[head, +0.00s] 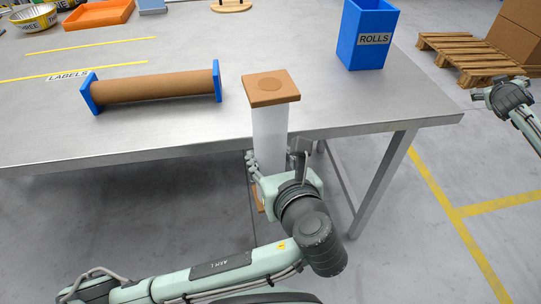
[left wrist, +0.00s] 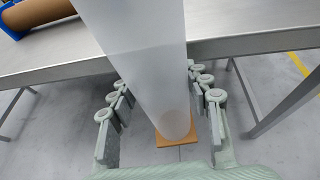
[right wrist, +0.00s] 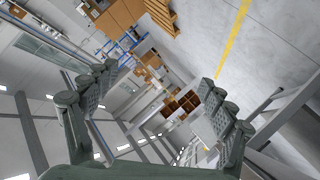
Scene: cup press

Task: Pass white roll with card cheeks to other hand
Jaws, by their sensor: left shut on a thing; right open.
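The white roll (head: 269,130) stands upright in front of the table's front edge, with a brown square card cheek (head: 271,88) on its top end. The left wrist view shows the pale roll (left wrist: 145,60) between my fingers and the other card cheek (left wrist: 176,134) at its lower end. My left gripper (head: 276,165) is shut on the roll around its middle. My right gripper (head: 503,94) is open and empty, far to the right, past the table's corner. In the right wrist view the open fingers (right wrist: 155,100) have nothing between them.
The steel table (head: 180,130) holds a brown roll with blue end plates (head: 150,87) and a blue ROLLS bin (head: 367,35) near its right side. An orange tray (head: 98,15) sits at the back. A wooden pallet (head: 465,55) lies on the floor. Open floor lies right of the table.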

